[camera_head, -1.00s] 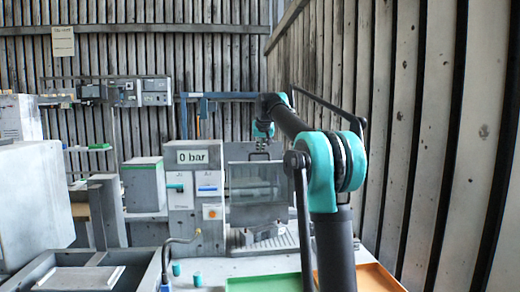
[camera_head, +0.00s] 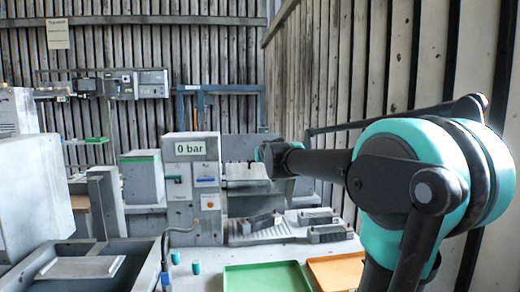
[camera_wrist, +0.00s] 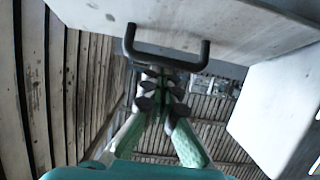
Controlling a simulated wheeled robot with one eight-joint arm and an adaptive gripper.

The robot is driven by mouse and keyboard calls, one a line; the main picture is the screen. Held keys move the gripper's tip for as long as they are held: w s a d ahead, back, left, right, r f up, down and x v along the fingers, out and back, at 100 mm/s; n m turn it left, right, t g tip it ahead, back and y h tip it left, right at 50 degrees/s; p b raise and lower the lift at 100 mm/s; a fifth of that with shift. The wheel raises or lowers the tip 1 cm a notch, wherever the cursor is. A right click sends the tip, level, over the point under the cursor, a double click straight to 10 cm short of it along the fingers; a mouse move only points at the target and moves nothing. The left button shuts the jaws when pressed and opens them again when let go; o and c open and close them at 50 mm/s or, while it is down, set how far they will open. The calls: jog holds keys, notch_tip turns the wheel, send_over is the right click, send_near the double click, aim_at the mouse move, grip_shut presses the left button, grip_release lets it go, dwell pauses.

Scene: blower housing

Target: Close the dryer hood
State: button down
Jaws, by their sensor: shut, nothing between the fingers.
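The dryer (camera_head: 208,190) is a grey machine with a "0 bar" display, in the middle of the head view. Its hood (camera_head: 240,147) seems to show as a dark panel at the top right of the machine, partly behind my arm. In the wrist view, a dark bar handle (camera_wrist: 168,54) sticks out from a pale grey panel (camera_wrist: 225,25), which looks like the hood. My gripper (camera_wrist: 163,82) is shut and empty, with its fingertips by the handle's lower side; I cannot tell if they touch it. In the head view my arm hides the gripper.
A green tray (camera_head: 265,277) and an orange tray (camera_head: 337,270) lie in front of the machine. Dark blocks (camera_head: 328,233) stand on the grey base. A bent hose (camera_head: 165,250) rises at left. A slatted wall (camera_head: 340,80) closes the right. A white block (camera_wrist: 275,110) shows in the wrist view.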

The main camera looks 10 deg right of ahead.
jog(key=s+f, duration=0.6)
jog(key=shift+s+f, duration=0.1)
jog(key=shift+s, duration=0.2)
jog(key=shift+s+f, duration=0.9)
jog(key=shift+f, duration=2.55)
jog(key=shift+s+f, duration=0.9)
jog(key=shift+f, duration=2.55)
jog(key=shift+s+f, duration=0.9)
jog(key=shift+f, duration=2.55)
jog(key=shift+w+f, duration=0.3)
jog(key=shift+f, duration=0.1)
jog(key=shift+s, duration=0.25)
jog(key=v, duration=1.1)
jog(key=shift+s+r, duration=0.25)
jog(key=shift+s, duration=0.1)
